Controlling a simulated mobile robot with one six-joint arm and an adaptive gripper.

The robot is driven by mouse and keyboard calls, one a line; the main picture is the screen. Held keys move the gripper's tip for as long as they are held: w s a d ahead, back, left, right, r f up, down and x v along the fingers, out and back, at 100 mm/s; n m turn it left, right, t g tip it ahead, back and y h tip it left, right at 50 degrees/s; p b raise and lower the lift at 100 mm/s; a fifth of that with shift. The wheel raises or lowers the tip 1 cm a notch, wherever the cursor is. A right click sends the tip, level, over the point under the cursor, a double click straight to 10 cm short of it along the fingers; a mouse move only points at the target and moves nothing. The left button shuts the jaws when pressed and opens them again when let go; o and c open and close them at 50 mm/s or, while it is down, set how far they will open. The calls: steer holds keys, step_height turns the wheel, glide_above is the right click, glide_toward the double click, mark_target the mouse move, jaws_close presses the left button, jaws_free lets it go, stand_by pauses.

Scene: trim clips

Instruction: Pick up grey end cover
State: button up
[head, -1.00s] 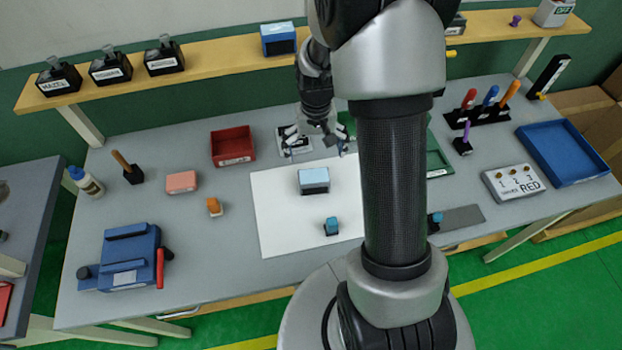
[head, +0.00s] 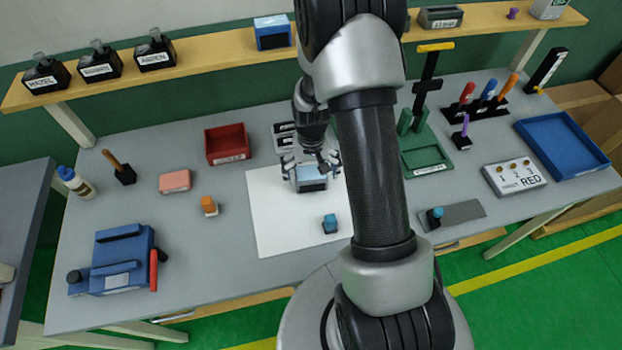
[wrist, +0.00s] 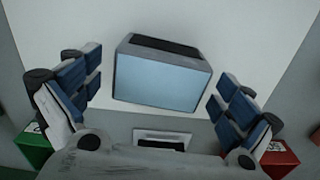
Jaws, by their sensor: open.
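A grey box-like piece with a pale blue face and a dark side (head: 312,184) lies on the white sheet (head: 268,225). It may be the grey end cover; no label on it can be read. My gripper (head: 309,166) is over it, open, with the fingers on both sides. In the wrist view the same piece (wrist: 160,82) sits between the blue-padded fingers of my gripper (wrist: 158,92), with a gap on each side. Nothing is held.
A small blue block (head: 331,224) stands on the sheet in front. A black-and-white item (head: 285,137) is behind my gripper. A red bin (head: 228,144) stands to the left, a green fixture (head: 426,152) to the right. A labelled grey box (head: 440,17) is on the shelf.

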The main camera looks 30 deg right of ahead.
steer(key=shift+c, duration=0.5)
steer(key=c, duration=1.1)
steer(key=shift+r, duration=0.2)
